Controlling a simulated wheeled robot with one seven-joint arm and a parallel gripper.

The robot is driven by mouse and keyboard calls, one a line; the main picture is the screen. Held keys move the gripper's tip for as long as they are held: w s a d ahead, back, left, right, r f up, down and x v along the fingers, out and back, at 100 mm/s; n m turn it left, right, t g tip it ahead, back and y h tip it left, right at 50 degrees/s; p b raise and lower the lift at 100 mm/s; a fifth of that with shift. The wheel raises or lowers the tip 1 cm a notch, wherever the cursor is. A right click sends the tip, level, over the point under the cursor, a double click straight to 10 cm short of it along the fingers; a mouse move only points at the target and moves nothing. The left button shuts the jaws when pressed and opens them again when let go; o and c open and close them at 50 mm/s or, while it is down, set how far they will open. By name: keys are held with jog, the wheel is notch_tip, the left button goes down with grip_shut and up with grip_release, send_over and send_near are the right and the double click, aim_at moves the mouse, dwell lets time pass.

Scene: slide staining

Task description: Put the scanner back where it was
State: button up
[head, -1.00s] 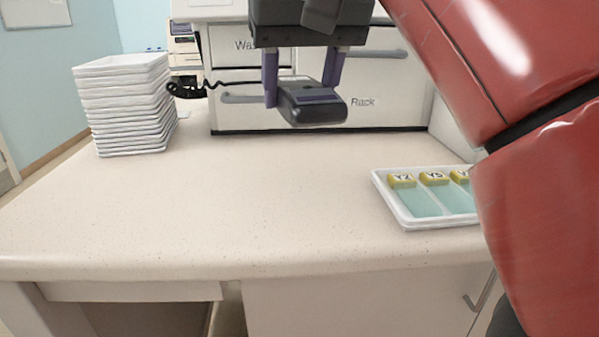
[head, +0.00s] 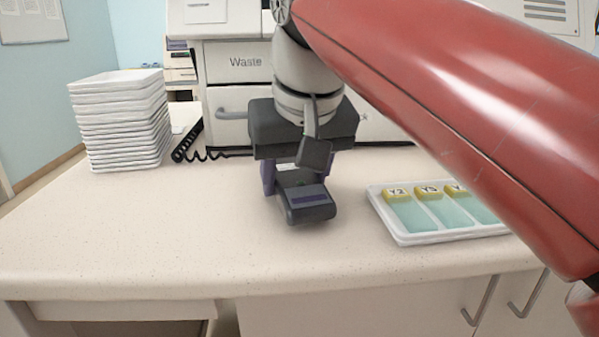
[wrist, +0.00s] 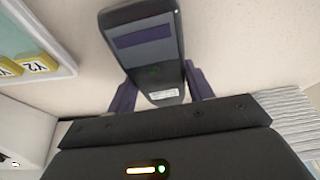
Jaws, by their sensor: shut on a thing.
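The scanner (head: 308,203) is a dark grey handheld device with a purple panel. My gripper (head: 290,182) is shut on it, with a purple finger on either side. It is at or just above the counter, left of the slide tray; I cannot tell whether it touches the surface. In the wrist view the scanner (wrist: 148,48) lies between my gripper's fingers (wrist: 160,88), its far end pointing away from the gripper. A black coiled cord (head: 190,145) lies on the counter at the back left; its link to the scanner is not visible.
A white tray (head: 405,240) with slides labelled in yellow stands to the right; it also shows in the wrist view (wrist: 66,62). A tall stack of white trays (head: 120,120) stands at the left. A machine with a Waste drawer (head: 240,62) stands behind. The counter's front left is clear.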

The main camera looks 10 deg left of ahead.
jog(key=shift+f, duration=0.2)
jog(key=o, duration=1.1)
jog(key=shift+b, duration=0.35)
jog(key=v, duration=0.8)
jog(key=shift+s+d+f+p, duration=0.1)
jog(key=shift+p, duration=0.3)
